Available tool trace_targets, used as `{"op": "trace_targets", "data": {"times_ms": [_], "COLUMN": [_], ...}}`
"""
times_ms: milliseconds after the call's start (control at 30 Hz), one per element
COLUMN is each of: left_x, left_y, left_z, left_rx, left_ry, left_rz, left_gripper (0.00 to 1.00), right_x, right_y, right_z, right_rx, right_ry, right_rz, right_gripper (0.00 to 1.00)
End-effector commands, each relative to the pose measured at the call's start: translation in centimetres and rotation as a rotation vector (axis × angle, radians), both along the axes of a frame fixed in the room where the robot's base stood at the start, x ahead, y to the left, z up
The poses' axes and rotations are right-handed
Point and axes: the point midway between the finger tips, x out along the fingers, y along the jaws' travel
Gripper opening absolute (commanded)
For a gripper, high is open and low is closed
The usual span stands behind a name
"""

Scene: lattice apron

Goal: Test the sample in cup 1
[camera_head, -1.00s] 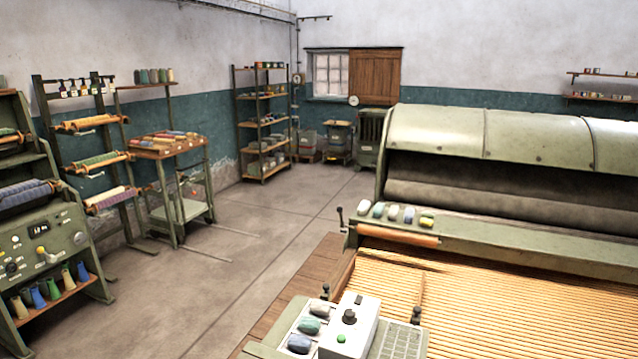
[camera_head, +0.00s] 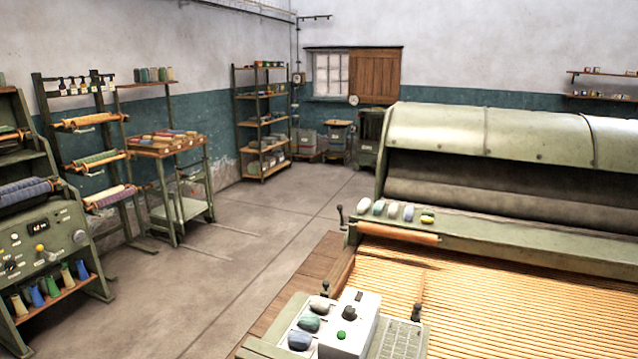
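I see no cup that I can pick out as cup 1, and neither of my grippers shows in the head view. A white control box (camera_head: 350,325) with a dark knob and a green button stands at the bottom centre. It sits on a green panel beside several coloured, rounded pieces (camera_head: 308,324) and a keypad-like grid (camera_head: 398,341). Whether any of these belongs to the sample test cannot be told.
A large green machine (camera_head: 490,130) with orange slats (camera_head: 460,300) fills the right. A wooden-topped cart (camera_head: 165,148), a rack of rolls (camera_head: 98,160) and a control console (camera_head: 45,240) stand left. Shelves (camera_head: 262,120) stand at the back. The floor (camera_head: 240,245) between is clear.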

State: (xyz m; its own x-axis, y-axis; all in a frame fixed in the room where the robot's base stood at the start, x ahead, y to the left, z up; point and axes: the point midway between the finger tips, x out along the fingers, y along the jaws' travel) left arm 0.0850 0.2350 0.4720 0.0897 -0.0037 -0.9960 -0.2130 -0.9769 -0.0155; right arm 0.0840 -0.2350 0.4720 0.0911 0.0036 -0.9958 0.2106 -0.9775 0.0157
Motion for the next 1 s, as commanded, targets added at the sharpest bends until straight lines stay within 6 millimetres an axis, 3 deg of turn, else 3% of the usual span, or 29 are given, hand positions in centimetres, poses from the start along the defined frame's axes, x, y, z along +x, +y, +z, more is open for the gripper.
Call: {"op": "trace_targets", "data": {"times_ms": [33, 367, 1000], "left_x": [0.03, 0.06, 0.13], "left_y": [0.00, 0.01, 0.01], "left_z": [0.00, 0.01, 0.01], "left_rx": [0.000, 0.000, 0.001], "left_ry": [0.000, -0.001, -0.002], "left_rz": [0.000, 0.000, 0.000], "left_gripper": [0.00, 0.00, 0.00], "right_x": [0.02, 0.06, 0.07], "right_y": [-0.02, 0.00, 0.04], "right_z": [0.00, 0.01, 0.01], "right_rx": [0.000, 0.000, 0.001], "right_ry": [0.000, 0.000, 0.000], "right_rz": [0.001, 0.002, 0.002], "right_gripper": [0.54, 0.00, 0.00]}}
